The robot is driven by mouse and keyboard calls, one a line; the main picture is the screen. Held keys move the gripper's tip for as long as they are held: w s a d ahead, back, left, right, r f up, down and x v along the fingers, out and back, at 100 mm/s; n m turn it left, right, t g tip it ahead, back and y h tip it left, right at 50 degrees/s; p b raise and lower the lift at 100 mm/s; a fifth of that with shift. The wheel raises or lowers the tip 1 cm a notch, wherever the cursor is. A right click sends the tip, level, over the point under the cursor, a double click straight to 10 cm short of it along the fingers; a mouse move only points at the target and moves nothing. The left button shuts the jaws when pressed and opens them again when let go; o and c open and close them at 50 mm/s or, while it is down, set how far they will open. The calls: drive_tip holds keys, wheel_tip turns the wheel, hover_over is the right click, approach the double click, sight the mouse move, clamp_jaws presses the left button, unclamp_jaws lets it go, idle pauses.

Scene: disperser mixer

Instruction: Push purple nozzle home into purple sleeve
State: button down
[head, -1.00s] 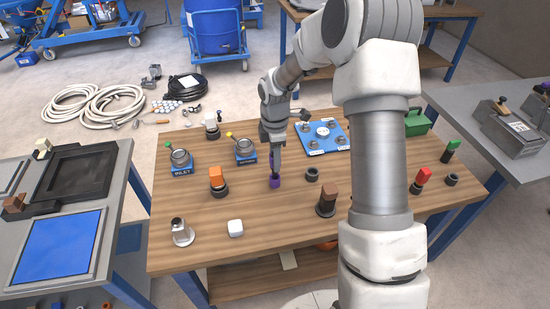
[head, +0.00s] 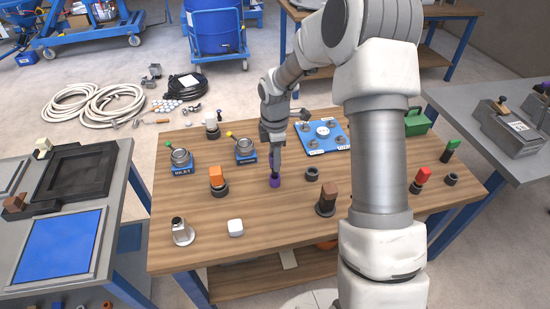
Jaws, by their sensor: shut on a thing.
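My gripper (head: 277,157) points straight down over the middle of the wooden table. It is shut on the purple nozzle (head: 272,162), of which only a narrow strip shows beside the fingers. Directly below is a small purple piece (head: 275,183) on the tabletop, which looks like the purple sleeve. The fingertips reach down to its top. The fingers cover most of the nozzle, and I cannot tell how deep it sits in the sleeve.
On the wooden table (head: 200,256), a dark empty ring (head: 312,174) and a brown block on a dark base (head: 326,201) stand to the right. An orange block (head: 217,177) stands left, a blue plate with fittings (head: 311,136) behind.

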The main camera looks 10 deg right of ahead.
drive_tip(key=shift+f+b, duration=1.2)
drive_tip(key=shift+f, duration=0.95)
drive_tip(key=shift+c, duration=2.2)
unclamp_jaws()
drive_tip(key=shift+r, duration=0.1)
wheel_tip(320, 180, up, 16)
drive_tip(key=shift+r+p, duration=0.1)
drive_tip(key=shift+p, duration=0.9)
drive_tip(key=shift+r, duration=0.6)
